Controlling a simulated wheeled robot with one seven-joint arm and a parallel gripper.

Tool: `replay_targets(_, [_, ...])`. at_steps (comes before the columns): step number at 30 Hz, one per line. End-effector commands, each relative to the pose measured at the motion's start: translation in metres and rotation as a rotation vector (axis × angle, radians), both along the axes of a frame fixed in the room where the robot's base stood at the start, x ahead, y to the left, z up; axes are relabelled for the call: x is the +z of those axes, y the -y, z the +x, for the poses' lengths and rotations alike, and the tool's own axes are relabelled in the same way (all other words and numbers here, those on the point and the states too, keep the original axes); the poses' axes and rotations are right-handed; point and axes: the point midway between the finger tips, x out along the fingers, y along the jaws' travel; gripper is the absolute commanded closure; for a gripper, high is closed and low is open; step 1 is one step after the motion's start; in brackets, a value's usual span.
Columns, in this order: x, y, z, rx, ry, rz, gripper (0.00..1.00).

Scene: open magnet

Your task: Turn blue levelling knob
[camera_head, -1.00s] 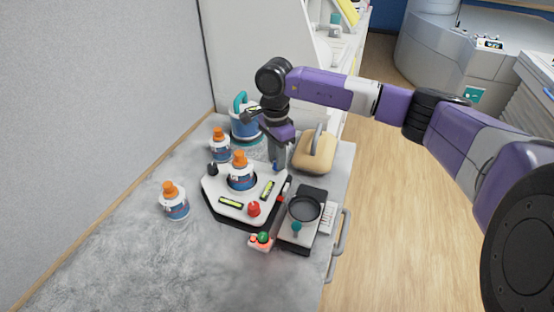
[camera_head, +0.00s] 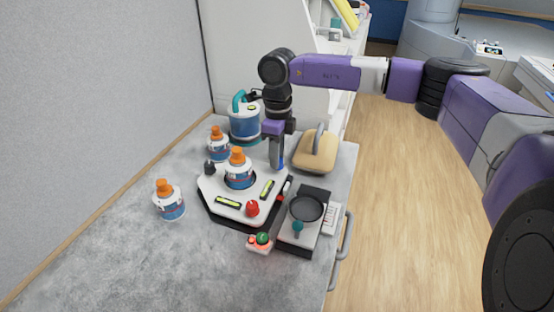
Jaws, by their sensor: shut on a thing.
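The levelling platform (camera_head: 222,190) is a white many-sided plate on a dark base, with two yellow-green bubble levels. The blue knob (camera_head: 281,165) shows only as a small blue patch at the platform's back right corner; most of it is hidden. My gripper (camera_head: 277,163) points down over that corner, shut on the blue knob. A red knob (camera_head: 252,208) is at the front corner and a black knob (camera_head: 209,167) at the left corner. A white and blue bottle with an orange cap (camera_head: 239,169) stands upright on the platform.
Two more orange-capped bottles, one behind (camera_head: 218,144) and one at left (camera_head: 169,200), stand on the grey bench. A blue jug (camera_head: 244,122) is behind. A tan block with a handle (camera_head: 316,152) and a scale (camera_head: 306,209) are close on the right. Bare bench lies front left.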

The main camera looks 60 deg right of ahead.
Motion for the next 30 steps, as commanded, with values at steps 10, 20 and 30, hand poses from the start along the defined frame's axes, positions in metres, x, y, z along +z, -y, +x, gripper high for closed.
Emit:
replay_targets(10, [-0.0009, 0.0022, 0.0004, -0.323, -0.005, 0.001, 1.0])
replay_targets(20, [-0.0004, 0.0028, 0.0, -0.568, -0.011, 0.007, 1.0])
replay_targets(30, [0.0004, 0.0037, -0.0003, -0.69, -0.013, 0.007, 1.0])
